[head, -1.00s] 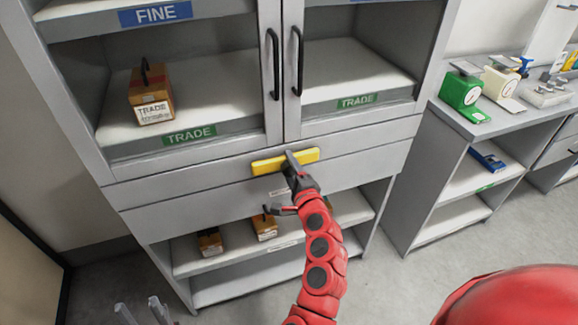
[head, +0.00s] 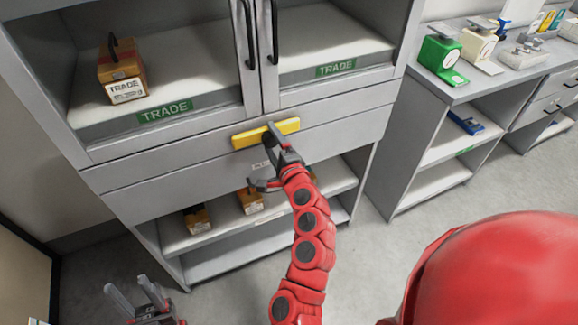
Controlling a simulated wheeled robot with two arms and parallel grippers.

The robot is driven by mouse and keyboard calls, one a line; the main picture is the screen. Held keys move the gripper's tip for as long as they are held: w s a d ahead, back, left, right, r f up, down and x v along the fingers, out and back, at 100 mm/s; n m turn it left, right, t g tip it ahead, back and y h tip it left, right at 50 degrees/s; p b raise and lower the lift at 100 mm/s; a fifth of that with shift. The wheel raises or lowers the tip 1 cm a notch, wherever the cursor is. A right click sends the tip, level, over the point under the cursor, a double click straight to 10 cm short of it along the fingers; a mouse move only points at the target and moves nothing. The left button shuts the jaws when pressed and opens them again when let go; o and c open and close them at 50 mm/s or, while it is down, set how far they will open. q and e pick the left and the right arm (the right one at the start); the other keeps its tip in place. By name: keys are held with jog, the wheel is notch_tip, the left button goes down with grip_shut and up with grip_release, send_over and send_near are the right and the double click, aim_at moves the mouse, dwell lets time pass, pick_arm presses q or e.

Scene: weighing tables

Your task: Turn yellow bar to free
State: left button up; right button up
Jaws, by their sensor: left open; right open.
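The yellow bar (head: 247,137) lies level across the grey cabinet front, just below the two doors. My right gripper (head: 264,158) is open in front of it. Its upper finger overlaps the middle of the bar, and its lower finger hangs below the bar, in front of the lower panel. I cannot tell whether the upper finger touches the bar. My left gripper (head: 130,302) is open and empty at the lower left, well away from the bar.
The cabinet's black door handles (head: 248,35) stand above the bar. A brown TRADE box (head: 122,75) sits inside on the left. Small brown boxes (head: 197,220) stand on the open shelf below. A side bench (head: 470,88) holds a green scale (head: 440,57). Floor between is clear.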

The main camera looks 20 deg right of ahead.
jog(key=s+p, duration=0.5)
jog(key=s, duration=1)
jog(key=shift+s+d+r+p, duration=0.3)
jog(key=shift+s+d+p, duration=0.05)
jog(key=shift+s, duration=0.05)
